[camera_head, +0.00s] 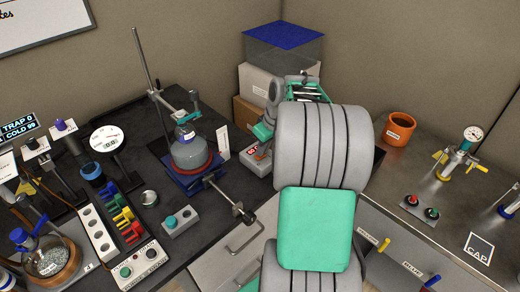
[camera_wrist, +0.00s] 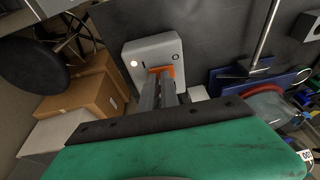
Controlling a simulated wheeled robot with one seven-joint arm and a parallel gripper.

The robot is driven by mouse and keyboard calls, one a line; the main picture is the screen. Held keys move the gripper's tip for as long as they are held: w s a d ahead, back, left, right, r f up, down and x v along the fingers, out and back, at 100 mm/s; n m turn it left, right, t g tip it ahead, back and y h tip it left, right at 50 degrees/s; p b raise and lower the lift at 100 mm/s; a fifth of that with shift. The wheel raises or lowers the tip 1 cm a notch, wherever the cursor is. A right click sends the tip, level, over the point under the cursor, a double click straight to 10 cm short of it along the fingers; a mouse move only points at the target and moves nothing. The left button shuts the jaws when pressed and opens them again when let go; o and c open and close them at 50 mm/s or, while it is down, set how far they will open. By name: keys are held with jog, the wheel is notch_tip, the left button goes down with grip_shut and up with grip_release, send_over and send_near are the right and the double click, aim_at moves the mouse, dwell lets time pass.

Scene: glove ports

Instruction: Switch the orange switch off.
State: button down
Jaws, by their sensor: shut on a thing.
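The orange switch (camera_wrist: 164,69) sits on a light grey box (camera_wrist: 150,51) in the wrist view. The box has a small pale round light near its left corner and a dark ring mark on its right side. My gripper (camera_wrist: 160,80) reaches down onto the switch, its narrow fingers shut on it. The fingers hide part of the switch, so its exact position is hard to read. In the head view the switch box (camera_head: 258,164) stands on the dark bench, partly covered by my arm and gripper.
Cardboard boxes (camera_wrist: 77,92) stand close beside the switch box. A flask (camera_head: 190,152) on a blue stand is to its left in the head view, with a rod and clamp. A white card (camera_head: 223,141) stands between them. An orange pot (camera_head: 399,131) is on the right counter.

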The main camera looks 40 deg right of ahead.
jog(key=shift+s+f, duration=0.1)
jog(key=shift+f, duration=0.05)
notch_tip(320, 180, up, 5)
jog(key=p, duration=0.3)
jog(key=shift+d+r+p, duration=0.1)
jog(key=shift+r+p, duration=0.1)
jog(key=shift+p, duration=0.1)
jog(key=b+v, duration=0.1)
jog(key=v, duration=0.8)
jog(key=shift+f+b, duration=0.1)
jog(key=shift+b, duration=0.2)
jog(key=shift+s+a+b, duration=0.15)
jog(key=shift+a+b, duration=0.4)
jog(key=shift+b, duration=0.6)
